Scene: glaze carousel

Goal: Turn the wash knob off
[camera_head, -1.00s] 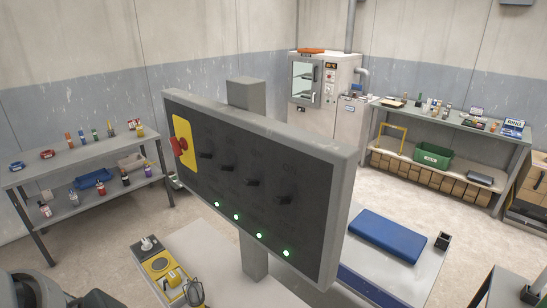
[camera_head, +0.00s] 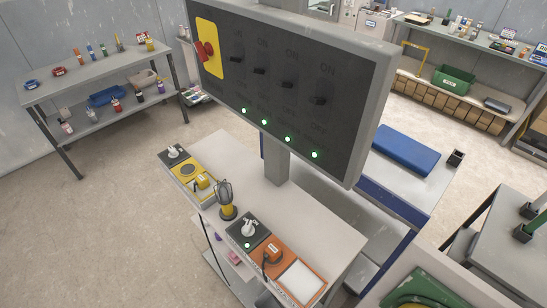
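A dark control panel (camera_head: 300,55) in a grey frame stands on a post. It carries a row of black knobs: the leftmost knob (camera_head: 236,61), a second knob (camera_head: 261,71), a third knob (camera_head: 288,84) and the rightmost knob (camera_head: 319,100). ON and OFF marks show faintly above and below them. A lit green lamp sits under each, from the left lamp (camera_head: 244,110) to the right lamp (camera_head: 315,155). The knob names are too small to read, so I cannot tell which is the wash knob. Neither of my grippers is in view.
A red switch on a yellow plate (camera_head: 208,50) is left of the knobs. A white bench (camera_head: 240,170) below holds a caged lamp (camera_head: 226,198) and an orange tray (camera_head: 300,278). Shelves (camera_head: 95,80) stand far left. A blue pad (camera_head: 405,150) lies right. Floor is clear at left.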

